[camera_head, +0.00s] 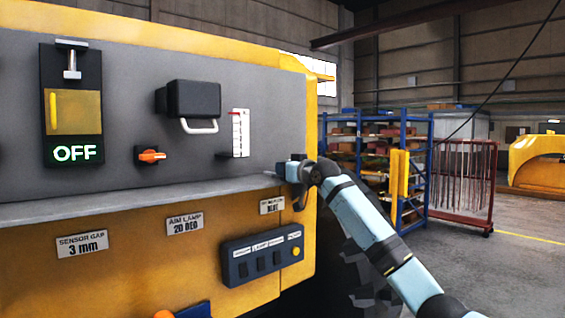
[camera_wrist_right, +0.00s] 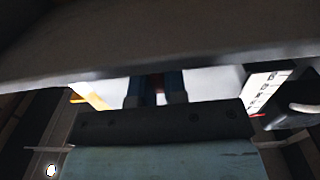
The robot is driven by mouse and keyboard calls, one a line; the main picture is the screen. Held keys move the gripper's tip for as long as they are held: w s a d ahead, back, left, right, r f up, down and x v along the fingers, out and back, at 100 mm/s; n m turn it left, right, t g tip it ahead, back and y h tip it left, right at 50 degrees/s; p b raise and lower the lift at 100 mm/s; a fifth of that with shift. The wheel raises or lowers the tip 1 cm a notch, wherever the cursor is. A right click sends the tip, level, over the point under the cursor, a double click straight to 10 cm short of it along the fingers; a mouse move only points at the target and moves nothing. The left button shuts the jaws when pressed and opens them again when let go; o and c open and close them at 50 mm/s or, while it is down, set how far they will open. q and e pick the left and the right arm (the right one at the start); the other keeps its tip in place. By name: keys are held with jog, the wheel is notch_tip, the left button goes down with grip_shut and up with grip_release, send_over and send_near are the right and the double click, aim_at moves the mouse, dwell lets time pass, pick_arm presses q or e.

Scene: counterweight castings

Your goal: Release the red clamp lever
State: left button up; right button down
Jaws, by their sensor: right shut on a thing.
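In the right wrist view, a small red patch (camera_wrist_right: 160,97) shows between the two blue fingers of my right gripper (camera_wrist_right: 156,90); it appears to be the red clamp lever, mostly hidden. In the head view, my right gripper (camera_head: 289,171) is at the right end of the grey panel (camera_head: 240,75), just above the ledge (camera_head: 150,200). It is shut on the lever, which the gripper hides there. My left gripper is not in view.
The panel carries an orange knob (camera_head: 151,156), a black box with a handle (camera_head: 193,99), a white scale (camera_head: 240,132) and a display reading OFF (camera_head: 75,152). A dark button box (camera_head: 262,257) sits below the ledge. Blue shelving (camera_head: 430,160) stands well behind on the right.

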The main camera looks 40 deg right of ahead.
dwell(0.3)
jog(key=c, duration=1.2)
grip_release()
jog(key=shift+d, duration=0.1)
jog(key=shift+o, duration=0.2)
jog(key=shift+s, duration=0.1)
jog(key=shift+s+f, duration=0.15)
jog(key=shift+s, duration=0.15)
jog(key=s+d+b, duration=0.1)
jog(key=s+b, duration=0.3)
jog(key=s, duration=0.9)
jog(key=shift+d, duration=0.15)
